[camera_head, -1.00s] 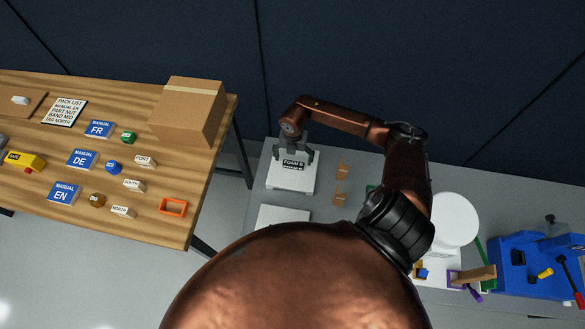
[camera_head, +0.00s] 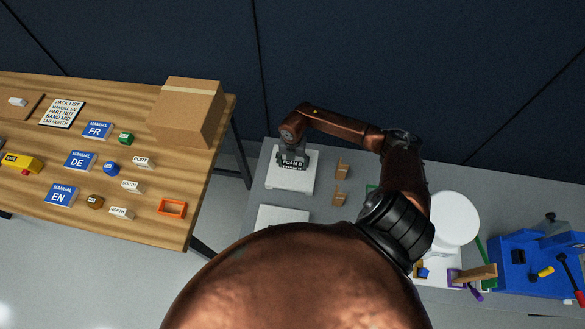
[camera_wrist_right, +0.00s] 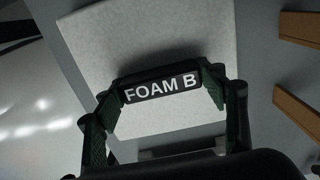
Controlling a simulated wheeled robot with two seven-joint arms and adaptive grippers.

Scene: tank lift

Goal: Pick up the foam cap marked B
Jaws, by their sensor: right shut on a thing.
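The foam cap marked B (camera_head: 290,179) is a white block lying on the grey table, with a black label reading FOAM B. My right gripper (camera_head: 293,160) is over its top at the label. In the right wrist view, the label of foam cap B (camera_wrist_right: 150,35) sits between the fingers of my right gripper (camera_wrist_right: 165,92), which are shut on its labelled dark grip. I cannot tell any gap between the cap and the table. My left gripper is not in view.
Another white block (camera_head: 282,216) lies just in front. Two small brown pieces (camera_head: 341,170) stand to the right. A white round thing (camera_head: 453,219) and a blue fixture (camera_head: 540,265) are farther right. A wooden table (camera_head: 120,220) with a cardboard box (camera_head: 188,112) is at left.

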